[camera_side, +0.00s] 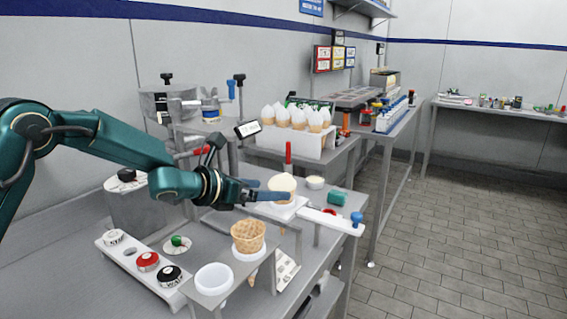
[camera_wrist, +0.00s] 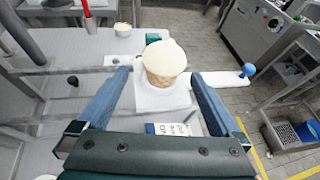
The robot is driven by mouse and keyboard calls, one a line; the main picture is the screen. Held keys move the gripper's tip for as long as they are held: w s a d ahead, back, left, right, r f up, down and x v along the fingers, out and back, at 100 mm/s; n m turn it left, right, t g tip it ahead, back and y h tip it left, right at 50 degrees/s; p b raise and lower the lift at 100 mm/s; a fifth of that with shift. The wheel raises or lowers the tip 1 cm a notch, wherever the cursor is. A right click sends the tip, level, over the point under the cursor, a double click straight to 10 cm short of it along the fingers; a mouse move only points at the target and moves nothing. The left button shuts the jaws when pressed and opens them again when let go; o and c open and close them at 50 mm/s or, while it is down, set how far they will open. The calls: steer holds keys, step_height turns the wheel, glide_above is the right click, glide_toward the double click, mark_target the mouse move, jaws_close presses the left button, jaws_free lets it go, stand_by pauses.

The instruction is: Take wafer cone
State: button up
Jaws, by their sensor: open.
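A wafer cone with a pale, cream-coloured domed top (camera_side: 282,183) stands upright at a white square holder (camera_side: 281,211). In the wrist view the cone (camera_wrist: 163,64) shows its tan body, level with and between the fingertips, with visible room on both sides. My gripper (camera_side: 286,196) is open, and its blue fingers lie level across the cone's lower part in the side view, hiding some of it. The open fingers also show in the wrist view (camera_wrist: 158,76). A second, waffle-patterned cone (camera_side: 248,236) stands in a holder nearer the camera.
A white cup (camera_side: 214,278) stands in the front stand. A rack (camera_side: 300,140) holds several white-topped cones behind. A green block (camera_side: 337,198), a small tub (camera_side: 315,182) and a blue-knobbed bar (camera_side: 330,220) lie close to the right. A red upright handle (camera_side: 288,153) rises behind the cone.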

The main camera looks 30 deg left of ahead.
steer(key=shift+w+d+f+m+h, duration=0.25)
steer(key=shift+f+m+h, duration=0.05)
steer(key=shift+m, duration=0.3)
steer(key=shift+x, duration=2.4)
steer(key=shift+c, duration=0.3)
steer(key=c, duration=0.8)
